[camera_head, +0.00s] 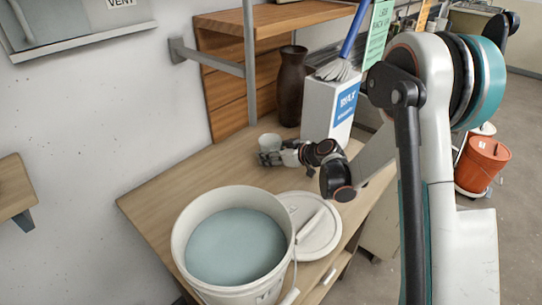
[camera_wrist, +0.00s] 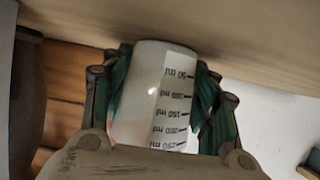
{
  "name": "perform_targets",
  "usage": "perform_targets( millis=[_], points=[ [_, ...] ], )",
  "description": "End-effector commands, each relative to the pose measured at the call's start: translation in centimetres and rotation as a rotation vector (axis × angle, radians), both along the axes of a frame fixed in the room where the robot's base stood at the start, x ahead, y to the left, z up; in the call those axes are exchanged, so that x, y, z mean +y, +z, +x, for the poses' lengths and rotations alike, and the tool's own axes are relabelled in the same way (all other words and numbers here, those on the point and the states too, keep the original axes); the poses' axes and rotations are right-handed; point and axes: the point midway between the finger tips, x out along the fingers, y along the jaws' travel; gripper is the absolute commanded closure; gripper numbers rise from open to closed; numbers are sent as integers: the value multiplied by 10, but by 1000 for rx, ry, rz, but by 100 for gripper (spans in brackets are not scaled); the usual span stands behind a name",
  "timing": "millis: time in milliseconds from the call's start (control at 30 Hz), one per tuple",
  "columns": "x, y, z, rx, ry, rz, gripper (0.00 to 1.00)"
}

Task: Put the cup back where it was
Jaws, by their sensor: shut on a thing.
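The cup (camera_head: 269,143) is small and whitish, and it is at the wooden table's (camera_head: 160,200) far part, behind the bucket. In the wrist view the cup (camera_wrist: 152,88) is white with a strip of ml marks down its side. My gripper (camera_head: 270,157) is shut on it, with a green-padded finger on each side (camera_wrist: 160,95). The cup's lower part in the head view is partly hidden by the fingers. I cannot tell whether its base touches the table.
A large white bucket (camera_head: 180,247) of blue-grey glaze stands at the front, with a white lid (camera_head: 321,244) beside it. A dark brown vase (camera_head: 291,88) and a white box (camera_head: 318,108) stand behind my gripper. Bare tabletop lies left of the cup.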

Motion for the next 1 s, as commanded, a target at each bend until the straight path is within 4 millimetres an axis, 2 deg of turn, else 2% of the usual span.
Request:
perform_targets(
  millis=[333, 367, 433, 467, 900, 1000],
  points=[
    [0, -3, 0, 0, 0, 0, 81],
    [0, -4, 0, 0, 0, 0, 44],
    [0, -3, 0, 0, 0, 0, 28],
    [0, -2, 0, 0, 0, 0, 25],
    [0, 2, 0, 0, 0, 0, 25],
    [-9, 8, -8, 0, -2, 0, 25]
  ],
)
